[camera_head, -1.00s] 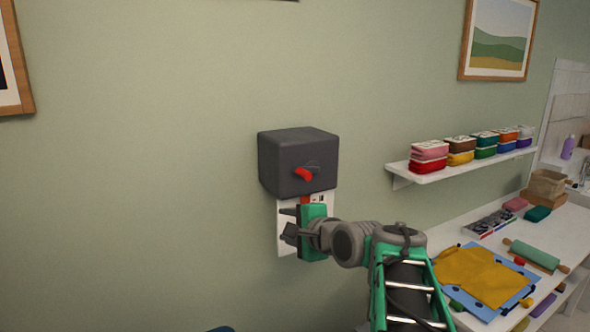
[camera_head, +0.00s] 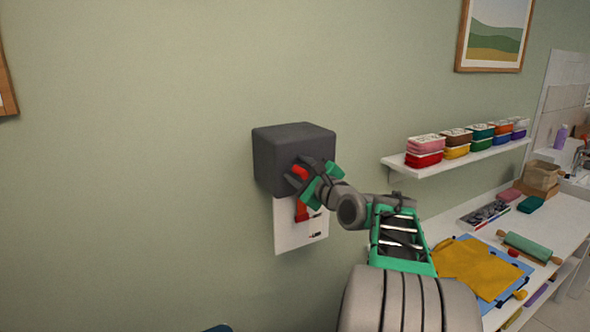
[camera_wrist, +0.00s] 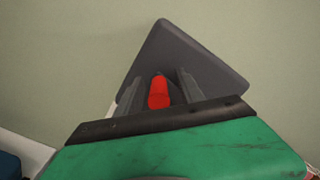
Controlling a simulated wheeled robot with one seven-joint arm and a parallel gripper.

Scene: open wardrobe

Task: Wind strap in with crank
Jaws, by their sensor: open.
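A dark grey box (camera_head: 275,150) is fixed to the wall, and it fills the middle of the wrist view (camera_wrist: 205,65). A red crank handle (camera_head: 300,173) sticks out from its front; it also shows in the wrist view (camera_wrist: 159,93). A red strap (camera_head: 302,211) hangs below the box in front of a white panel (camera_head: 290,235) on the wall. My gripper (camera_head: 305,176) is at the front of the box. Its fingers (camera_wrist: 158,92) are open, one on each side of the red handle, with gaps visible. The crank's arm is mostly hidden behind the gripper.
To the right, a white shelf (camera_head: 455,162) holds several coloured tubs. Below it, a white table (camera_head: 480,222) carries a yellow cloth (camera_head: 480,268), a green rolling pin (camera_head: 530,249) and other items.

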